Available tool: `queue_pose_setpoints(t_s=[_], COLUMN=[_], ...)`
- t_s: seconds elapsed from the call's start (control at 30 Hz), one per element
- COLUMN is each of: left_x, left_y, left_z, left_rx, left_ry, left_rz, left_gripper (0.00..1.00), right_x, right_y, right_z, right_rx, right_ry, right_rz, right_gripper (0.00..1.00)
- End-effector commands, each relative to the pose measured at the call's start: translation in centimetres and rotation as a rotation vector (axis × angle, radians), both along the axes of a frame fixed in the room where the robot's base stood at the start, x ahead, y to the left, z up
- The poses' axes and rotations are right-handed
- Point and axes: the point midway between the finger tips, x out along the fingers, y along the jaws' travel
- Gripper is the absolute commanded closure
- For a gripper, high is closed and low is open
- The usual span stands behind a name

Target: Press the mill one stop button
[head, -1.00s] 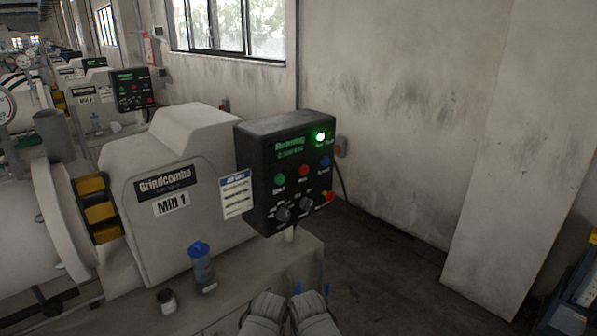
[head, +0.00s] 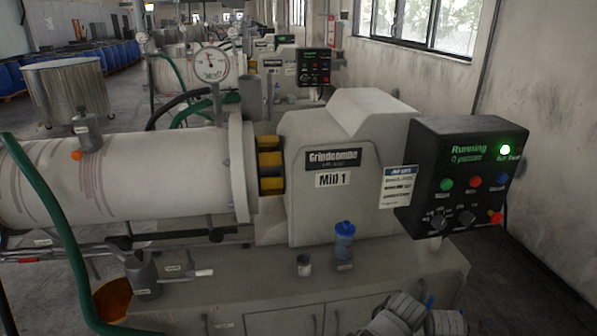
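Two black knobs (head: 438,222) sit lower. A red knob with yellow (head: 496,217) is at the lower right corner. Grey parts of my arms show at the bottom edge, below the box and apart from it. No gripper fingers can be made out.
The Mill 1 housing (head: 345,190) stands left of the box on a beige base (head: 250,300). A blue-capped bottle (head: 344,245) and a small jar (head: 304,266) stand on the base. A green hose (head: 50,215) runs at the left. Floor is clear at the right.

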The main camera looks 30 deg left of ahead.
Motion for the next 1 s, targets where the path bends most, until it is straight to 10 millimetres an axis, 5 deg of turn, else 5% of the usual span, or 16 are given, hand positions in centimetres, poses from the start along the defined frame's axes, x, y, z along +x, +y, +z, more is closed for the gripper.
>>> queue_pose_setpoints(t_s=[0.3, 0.73, 1.0], left_x=[0.0, 0.0, 0.0], left_y=[0.0, 0.0, 0.0], left_z=[0.0, 0.0, 0.0], left_rx=[0.0, 0.0, 0.0], left_ry=[0.0, 0.0, 0.0], left_rz=[0.0, 0.0, 0.0], left_gripper=[0.5, 0.5, 0.5], right_x=[0.0, 0.0, 0.0], right_y=[0.0, 0.0, 0.0], right_z=[0.0, 0.0, 0.0], right_rx=[0.0, 0.0, 0.0], right_ry=[0.0, 0.0, 0.0], right_rz=[0.0, 0.0, 0.0], right_gripper=[0.51, 0.99, 1.0])
